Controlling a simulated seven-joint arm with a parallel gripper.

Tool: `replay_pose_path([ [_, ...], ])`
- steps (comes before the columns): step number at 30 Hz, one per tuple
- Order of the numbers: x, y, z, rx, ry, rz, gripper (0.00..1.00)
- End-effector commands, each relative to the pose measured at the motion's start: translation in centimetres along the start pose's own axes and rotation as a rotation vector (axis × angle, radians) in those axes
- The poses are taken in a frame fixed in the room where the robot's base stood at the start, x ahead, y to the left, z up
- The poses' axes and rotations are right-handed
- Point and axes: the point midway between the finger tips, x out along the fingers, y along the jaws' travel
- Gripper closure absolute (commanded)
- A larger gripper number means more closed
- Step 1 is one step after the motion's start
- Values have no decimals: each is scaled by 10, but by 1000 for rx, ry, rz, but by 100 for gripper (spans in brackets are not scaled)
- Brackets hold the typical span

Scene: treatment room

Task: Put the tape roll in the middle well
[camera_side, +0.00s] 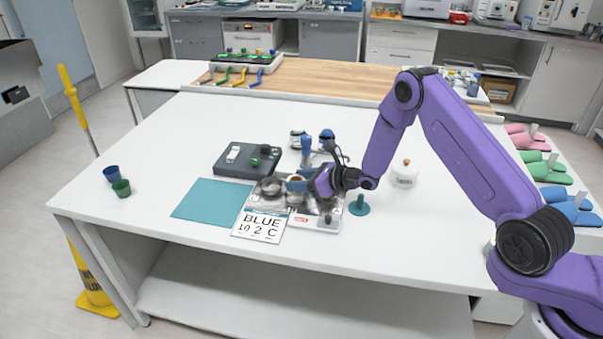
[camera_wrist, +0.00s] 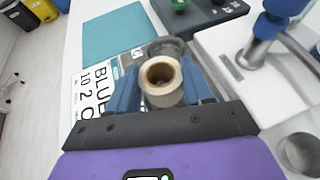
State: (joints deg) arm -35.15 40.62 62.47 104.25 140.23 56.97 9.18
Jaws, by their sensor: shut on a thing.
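The tape roll (camera_wrist: 162,82), cream-white with a brown core, sits upright between the two blue fingers of my gripper (camera_wrist: 161,88) in the wrist view. The fingers are shut on its sides. In the side view my gripper (camera_side: 299,184) is over the metal tray with round wells (camera_side: 267,187). One well (camera_wrist: 168,47) shows just beyond the roll in the wrist view. The roll and fingers hide the tray below them, so I cannot tell which well is under the roll or whether it touches the tray.
A card reading "BLUE 10 2 C" (camera_side: 259,226) lies at the tray's front. A teal mat (camera_side: 206,201) and a dark grey box (camera_side: 232,163) are to the left. A white jar (camera_side: 404,174) and teal-footed stand (camera_side: 359,207) are to the right. The table's left part is mostly clear.

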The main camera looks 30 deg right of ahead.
Motion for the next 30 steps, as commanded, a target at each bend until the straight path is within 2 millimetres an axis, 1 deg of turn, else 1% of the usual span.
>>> replay_pose_path([
  [3,3,0,-9,0,1,0,79],
  [9,6,0,-15,-1,-1,-1,79],
  [30,6,0,-16,-1,-1,0,79],
])
